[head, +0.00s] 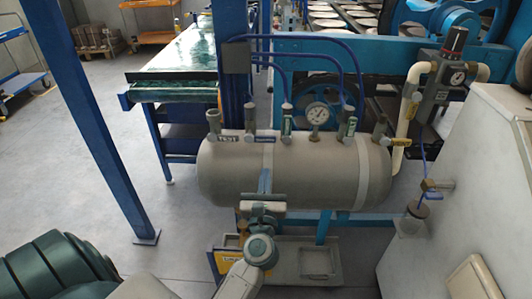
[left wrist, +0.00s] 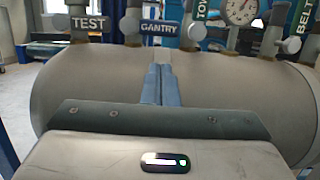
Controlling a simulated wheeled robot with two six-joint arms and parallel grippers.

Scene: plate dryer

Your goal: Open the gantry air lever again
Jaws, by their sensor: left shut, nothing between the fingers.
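The gantry air lever shows as a dark plate marked GANTRY (left wrist: 160,28) in the left wrist view, lying level on its valve atop the grey air tank (head: 225,180). In the head view it is small, near the tank's top left of middle (head: 249,138). My left gripper (head: 265,174) is shut and empty, in front of the tank and below the GANTRY plate. Its closed fingers also show in the left wrist view (left wrist: 158,72), apart from the plate. My right gripper is not in view.
A TEST plate (left wrist: 87,23) lies level to the left. To the right, a TOW… plate (left wrist: 201,10) and a BELT plate (left wrist: 305,17) stand steeply, with a gauge (head: 318,113) between. A blue post (head: 100,140) stands left; a pale cabinet (head: 470,190) stands right.

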